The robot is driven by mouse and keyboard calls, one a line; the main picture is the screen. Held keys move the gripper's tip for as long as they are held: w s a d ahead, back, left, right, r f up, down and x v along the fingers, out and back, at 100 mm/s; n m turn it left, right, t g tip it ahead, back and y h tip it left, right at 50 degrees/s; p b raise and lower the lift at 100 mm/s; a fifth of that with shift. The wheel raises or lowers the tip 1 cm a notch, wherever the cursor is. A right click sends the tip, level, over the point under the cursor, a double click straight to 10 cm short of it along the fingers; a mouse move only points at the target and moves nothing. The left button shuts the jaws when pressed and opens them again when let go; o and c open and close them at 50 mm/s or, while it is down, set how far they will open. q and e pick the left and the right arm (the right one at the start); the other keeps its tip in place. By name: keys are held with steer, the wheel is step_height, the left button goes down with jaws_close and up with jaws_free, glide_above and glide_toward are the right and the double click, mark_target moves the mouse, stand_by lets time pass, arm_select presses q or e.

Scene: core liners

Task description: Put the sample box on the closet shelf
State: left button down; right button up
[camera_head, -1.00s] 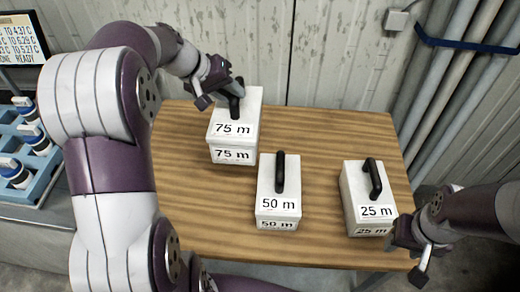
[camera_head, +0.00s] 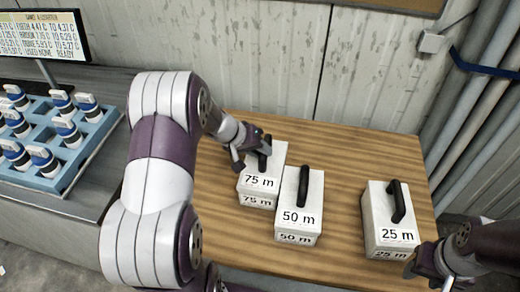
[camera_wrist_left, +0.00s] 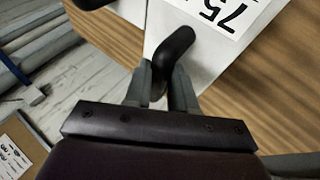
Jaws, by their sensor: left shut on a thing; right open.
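The white sample box marked 75 m (camera_head: 262,181) is at the left of the row of boxes; whether it touches the table is unclear. My left gripper (camera_head: 253,153) is shut on its black handle. In the left wrist view the gripper (camera_wrist_left: 160,85) has its fingers around the dark handle (camera_wrist_left: 176,45), with the white box top (camera_wrist_left: 205,60) beyond. My right gripper (camera_head: 428,270) is open and empty at the lower right, beside the 25 m box. No closet shelf shows.
A white 50 m box (camera_head: 299,220) stands close beside the 75 m box. A white 25 m box (camera_head: 389,220) stands further right. The wooden table (camera_head: 345,170) is bare between them. A blue rack (camera_head: 50,180) of bottles is at left; a wall and pipes are behind.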

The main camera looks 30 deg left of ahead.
arm_select(q)
steer(key=shift+r, duration=0.1)
steer(key=shift+b, duration=0.3)
steer(key=c, duration=0.9)
jaws_free()
steer(key=shift+s, duration=0.1)
steer(key=shift+c, duration=0.2)
